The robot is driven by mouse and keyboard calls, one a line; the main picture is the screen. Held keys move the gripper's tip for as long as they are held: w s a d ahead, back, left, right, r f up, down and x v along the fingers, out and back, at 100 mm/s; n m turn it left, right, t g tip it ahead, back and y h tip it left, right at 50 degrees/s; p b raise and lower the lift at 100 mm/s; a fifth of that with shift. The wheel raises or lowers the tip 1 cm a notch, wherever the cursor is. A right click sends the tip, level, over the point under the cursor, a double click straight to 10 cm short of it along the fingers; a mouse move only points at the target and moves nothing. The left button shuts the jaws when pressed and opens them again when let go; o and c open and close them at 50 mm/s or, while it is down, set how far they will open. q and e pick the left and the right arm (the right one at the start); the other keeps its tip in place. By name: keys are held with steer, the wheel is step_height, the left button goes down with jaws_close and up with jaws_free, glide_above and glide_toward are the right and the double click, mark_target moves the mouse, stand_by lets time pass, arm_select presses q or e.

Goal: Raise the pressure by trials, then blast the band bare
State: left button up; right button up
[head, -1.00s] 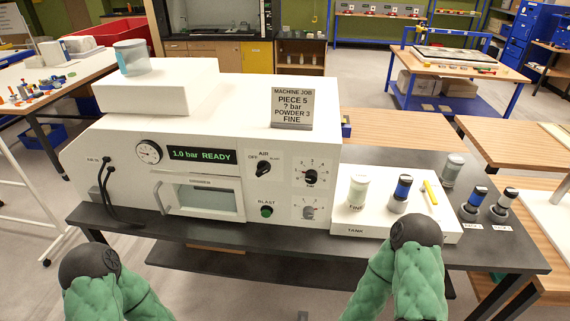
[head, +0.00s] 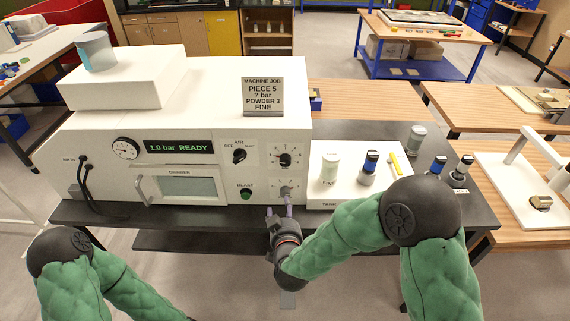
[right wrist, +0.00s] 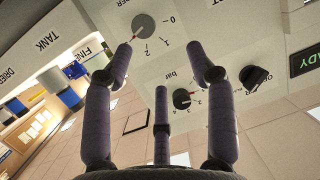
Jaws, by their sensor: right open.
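The white blasting machine (head: 215,85) has a display (head: 180,147) reading "1.0 bar READY". A sign (head: 262,97) on top reads "PIECE 5, ? bar, POWDER 3, FINE". On its front are the AIR switch (head: 239,156), the black bar knob (head: 285,160), the grey lower knob (head: 286,191) and the green BLAST button (head: 246,194). My right gripper (head: 280,211) is open just in front of the grey knob, which also shows beyond the spread fingers in the right wrist view (right wrist: 143,26). Contact is unclear. The chamber window (head: 188,188) shows no clear piece. My left gripper is out of view.
A white tray (head: 318,192) right of the machine holds a FINE jar (head: 330,168), a blue-banded jar (head: 368,168) and a yellow tool (head: 395,164). More jars stand on the dark table behind my right forearm. A glass jar (head: 96,50) stands on the machine's upper box.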

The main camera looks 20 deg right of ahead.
mark_target(285, 163)
step_height(285, 163, up, 10)
steer(key=s+t+h, duration=0.1)
steer(key=t+h, duration=0.2)
steer(key=shift+m, duration=0.4)
steer(key=x, duration=1)
steer(key=shift+w+d, duration=0.25)
steer(key=shift+w, duration=0.05)
steer(key=shift+c, duration=0.3)
jaws_close()
